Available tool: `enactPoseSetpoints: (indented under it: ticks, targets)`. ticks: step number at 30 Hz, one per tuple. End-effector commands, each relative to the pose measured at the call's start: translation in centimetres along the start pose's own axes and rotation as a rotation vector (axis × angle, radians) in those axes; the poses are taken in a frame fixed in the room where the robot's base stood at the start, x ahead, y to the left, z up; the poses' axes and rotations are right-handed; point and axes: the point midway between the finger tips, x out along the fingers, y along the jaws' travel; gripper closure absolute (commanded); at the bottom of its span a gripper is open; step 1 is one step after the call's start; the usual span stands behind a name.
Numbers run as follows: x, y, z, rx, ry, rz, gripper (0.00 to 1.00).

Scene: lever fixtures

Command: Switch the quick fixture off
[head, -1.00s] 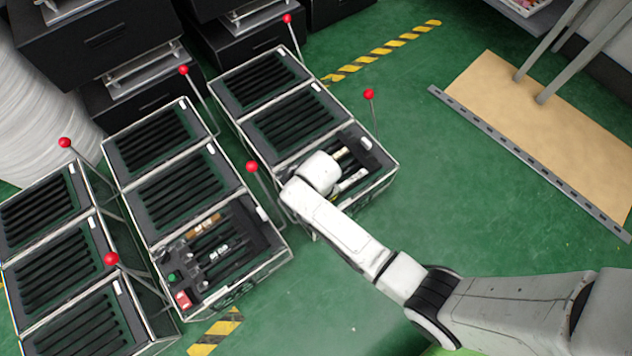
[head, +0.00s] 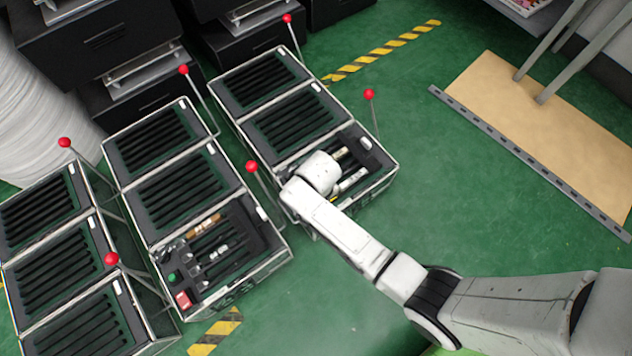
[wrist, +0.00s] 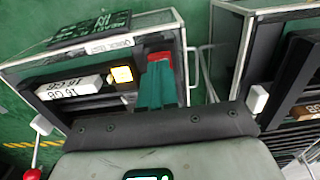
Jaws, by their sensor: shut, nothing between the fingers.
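Lever fixtures stand in rows, each a dark box in a light metal frame with a red-ball lever. Inside the box lie a white module marked 16 GB (wrist: 70,88) and red and green parts.
The middle row's near box (head: 225,250) has green and red buttons, and its red-ball lever (head: 252,167) rises close to my wrist. Another row (head: 75,270) stands at far left. Green floor is free to the right, up to a tan mat (head: 540,130).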

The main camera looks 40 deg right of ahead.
Motion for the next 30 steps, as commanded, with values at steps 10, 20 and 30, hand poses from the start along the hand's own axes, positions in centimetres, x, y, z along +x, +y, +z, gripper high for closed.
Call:
enactPoseSetpoints:
  ticks: [10, 20, 30]
  targets:
    - [0.00, 0.00, 0.00, 0.000, 0.000, 0.000, 1.00]
    - [0.10, 0.00, 0.00, 0.000, 0.000, 0.000, 1.00]
    - [0.56, 0.00, 0.00, 0.000, 0.000, 0.000, 1.00]
